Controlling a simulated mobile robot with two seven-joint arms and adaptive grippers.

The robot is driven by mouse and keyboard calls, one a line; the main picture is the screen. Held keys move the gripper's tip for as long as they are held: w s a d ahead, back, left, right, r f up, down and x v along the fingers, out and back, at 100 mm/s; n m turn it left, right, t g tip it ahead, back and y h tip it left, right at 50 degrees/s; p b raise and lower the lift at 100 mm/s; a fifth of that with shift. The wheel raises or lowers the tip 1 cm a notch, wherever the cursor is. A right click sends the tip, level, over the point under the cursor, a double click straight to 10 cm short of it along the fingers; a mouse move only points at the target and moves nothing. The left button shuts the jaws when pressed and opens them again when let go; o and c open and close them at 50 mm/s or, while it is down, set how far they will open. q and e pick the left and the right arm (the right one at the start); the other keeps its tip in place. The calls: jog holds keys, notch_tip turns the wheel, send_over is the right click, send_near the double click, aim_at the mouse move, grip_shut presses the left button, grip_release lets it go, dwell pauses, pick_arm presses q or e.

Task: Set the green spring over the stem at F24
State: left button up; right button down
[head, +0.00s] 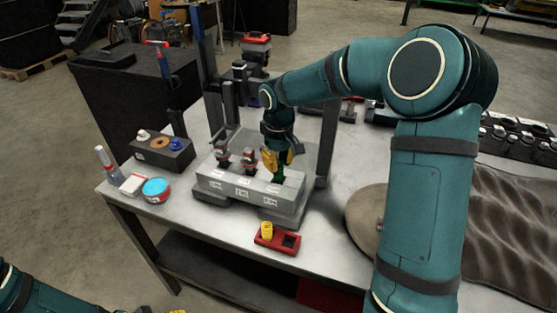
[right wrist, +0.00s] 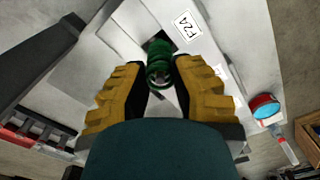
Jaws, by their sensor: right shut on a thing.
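The green spring (head: 279,176) is between the yellow fingers of my right gripper (head: 281,161), low over the right end of the grey block (head: 240,190). The right wrist view shows the green spring (right wrist: 158,62) between the fingertips, beside the label F24 (right wrist: 187,25) and over a dark square area of the block. The stem is hidden, so I cannot tell whether the spring is around it or above it. My right gripper is shut on the spring. Of my left gripper (head: 160,311) only yellow bits show at the bottom edge.
A red holder (head: 290,243) with a yellow spring (head: 267,230) lies in front. A blue-and-red tin (head: 156,190) and a dark tray (head: 175,158) are at left. A metal post frame (head: 328,140) rises close behind.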

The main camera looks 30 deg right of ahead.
jog(key=shift+f+b, duration=0.45)
jog(key=shift+f, duration=0.35)
dwell(0.6)
jog(key=shift+f, duration=0.35)
jog(key=shift+c, duration=1.7)
grip_release()
